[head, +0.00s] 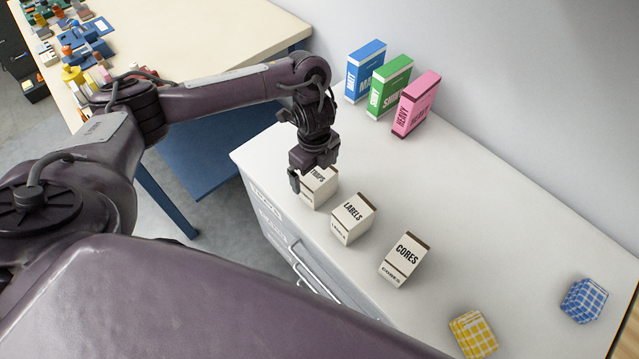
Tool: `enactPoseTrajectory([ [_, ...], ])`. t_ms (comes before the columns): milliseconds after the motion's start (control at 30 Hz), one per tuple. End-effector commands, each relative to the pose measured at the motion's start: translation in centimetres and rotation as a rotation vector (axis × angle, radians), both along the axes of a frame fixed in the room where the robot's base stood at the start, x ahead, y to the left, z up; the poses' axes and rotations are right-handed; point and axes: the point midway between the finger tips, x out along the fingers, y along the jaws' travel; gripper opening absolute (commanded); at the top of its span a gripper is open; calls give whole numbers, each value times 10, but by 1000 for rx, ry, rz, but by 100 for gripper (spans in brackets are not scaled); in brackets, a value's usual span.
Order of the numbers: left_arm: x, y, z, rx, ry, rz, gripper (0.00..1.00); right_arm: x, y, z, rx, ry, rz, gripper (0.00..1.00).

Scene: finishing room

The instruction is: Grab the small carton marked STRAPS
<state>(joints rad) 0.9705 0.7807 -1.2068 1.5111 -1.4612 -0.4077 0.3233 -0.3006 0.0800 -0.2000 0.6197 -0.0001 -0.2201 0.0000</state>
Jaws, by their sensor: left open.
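The small white carton marked STRAPS (321,190) stands on the white cabinet top, at the left end of a row of similar cartons. Its label is partly covered by my left gripper (309,184). The left gripper points down at the carton, with a finger showing at the carton's left side. It is open; I cannot tell whether the fingers touch the carton. The carton marked LABELS (352,217) and the carton marked CORES (404,259) stand to the right in the same row. My right gripper is not in view.
A blue box (366,72), a green box (390,87) and a pink box (416,104) stand by the wall. A yellow checked block (473,334) and a blue checked block (584,300) lie at right. The white cabinet top (500,230) is clear between. A wooden table (215,45) holds clutter.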

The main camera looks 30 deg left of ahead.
Motion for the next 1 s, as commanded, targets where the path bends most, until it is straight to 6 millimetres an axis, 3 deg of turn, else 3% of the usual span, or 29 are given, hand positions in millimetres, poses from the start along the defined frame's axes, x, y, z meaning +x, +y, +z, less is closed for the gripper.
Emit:
enactPoseTrajectory([
  [333,0,-7,-51,-4,2,2,100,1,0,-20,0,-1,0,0],
  [667,1,-6,-57,-1,-1,1,100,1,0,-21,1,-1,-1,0],
  [1000,1,-6,-57,-1,-1,1,58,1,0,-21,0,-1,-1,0],
])
